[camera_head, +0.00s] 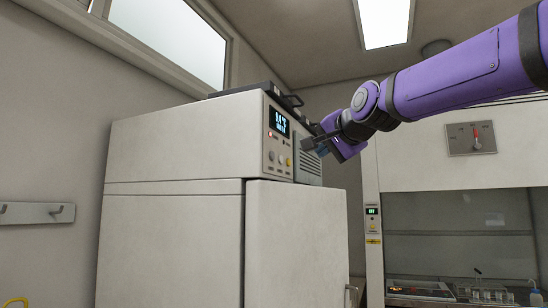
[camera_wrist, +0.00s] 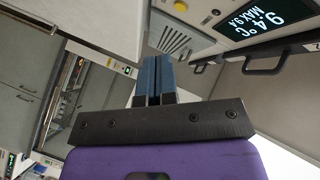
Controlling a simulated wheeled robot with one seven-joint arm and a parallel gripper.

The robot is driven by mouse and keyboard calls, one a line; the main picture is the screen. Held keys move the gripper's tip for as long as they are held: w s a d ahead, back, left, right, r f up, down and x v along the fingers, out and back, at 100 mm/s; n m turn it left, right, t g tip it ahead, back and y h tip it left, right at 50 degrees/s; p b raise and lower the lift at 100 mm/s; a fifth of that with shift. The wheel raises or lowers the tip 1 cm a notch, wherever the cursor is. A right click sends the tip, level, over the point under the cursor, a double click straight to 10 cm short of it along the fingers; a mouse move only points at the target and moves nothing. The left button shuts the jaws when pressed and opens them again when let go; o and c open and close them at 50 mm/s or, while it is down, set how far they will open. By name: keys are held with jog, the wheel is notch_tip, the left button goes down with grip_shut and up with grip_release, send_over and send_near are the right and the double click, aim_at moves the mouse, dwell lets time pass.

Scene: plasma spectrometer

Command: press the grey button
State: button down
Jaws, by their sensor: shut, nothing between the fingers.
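The white cabinet (camera_head: 180,150) has a control panel (camera_head: 278,145) on its upper front. Below the lit display (camera_head: 279,122) are a few small round buttons, among them a pale grey one (camera_head: 272,156) and a yellowish one (camera_head: 281,160); their exact colours are hard to tell. My gripper (camera_head: 310,147) is just right of the panel, near the vent grille, apart from the buttons as far as I can see. In the wrist view its blue fingers (camera_wrist: 158,66) are shut together and empty.
The vent grille (camera_wrist: 174,40) lies ahead of the fingers in the wrist view. A dark handle (camera_wrist: 264,62) projects close by at the right. A fume hood (camera_head: 460,220) stands at the right in the head view. The space before the cabinet door is open.

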aim_at(272, 156)
jog(key=shift+a, duration=0.1)
jog(key=w+a, duration=0.3)
jog(key=a, duration=0.5)
jog(key=shift+a, duration=0.1)
dwell(2.1)
jog(key=shift+w+a, duration=0.1)
jog(key=shift+a, duration=0.25)
jog(key=shift+w+a, duration=0.1)
jog(key=shift+a, duration=0.25)
dwell(0.7)
jog(key=shift+d, duration=0.15)
jog(key=shift+s+d, duration=0.25)
jog(key=shift+d, duration=0.35)
